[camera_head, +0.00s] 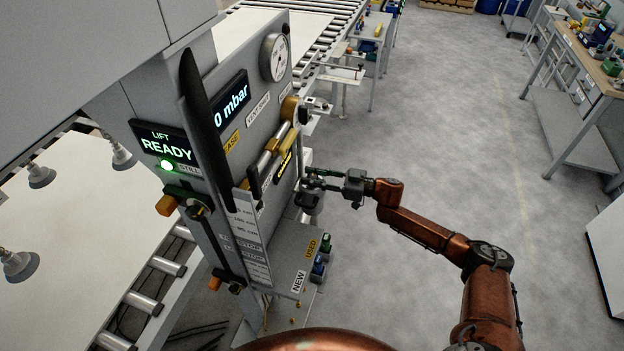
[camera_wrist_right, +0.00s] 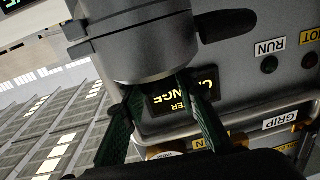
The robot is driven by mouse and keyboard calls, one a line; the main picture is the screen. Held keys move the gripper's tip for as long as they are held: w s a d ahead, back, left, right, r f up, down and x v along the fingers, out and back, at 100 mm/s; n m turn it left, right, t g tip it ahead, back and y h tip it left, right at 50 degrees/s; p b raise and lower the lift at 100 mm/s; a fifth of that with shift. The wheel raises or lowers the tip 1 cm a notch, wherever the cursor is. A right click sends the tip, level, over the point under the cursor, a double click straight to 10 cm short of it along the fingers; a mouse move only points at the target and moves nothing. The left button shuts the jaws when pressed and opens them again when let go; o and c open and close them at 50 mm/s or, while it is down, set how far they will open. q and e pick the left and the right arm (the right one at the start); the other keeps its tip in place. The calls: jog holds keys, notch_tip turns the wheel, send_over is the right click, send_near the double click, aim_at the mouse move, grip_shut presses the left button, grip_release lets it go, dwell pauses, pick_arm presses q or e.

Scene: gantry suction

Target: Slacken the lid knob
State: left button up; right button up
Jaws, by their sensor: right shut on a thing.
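My right gripper (camera_head: 314,183) reaches in from the right to the side of the grey control column. It sits just above a dark round canister (camera_head: 308,202). In the right wrist view, the canister (camera_wrist_right: 130,45) is a large grey cylinder with a dark band. The two green-black fingers of the right gripper (camera_wrist_right: 160,95) close in at its near end. They are shut on the lid knob there, which the fingers and the canister mostly hide. My left gripper is not in view.
The column carries a "READY" display (camera_head: 163,143), a "0 mbar" display (camera_head: 232,98) and a round gauge (camera_head: 274,57). Green and blue items (camera_head: 322,256) stand on the shelf marked NEW and USED. Open floor (camera_head: 470,130) lies to the right.

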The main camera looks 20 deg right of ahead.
dwell(0.4)
jog(key=o, duration=1.2)
jog(key=v, duration=1.2)
jog(key=shift+w, duration=0.1)
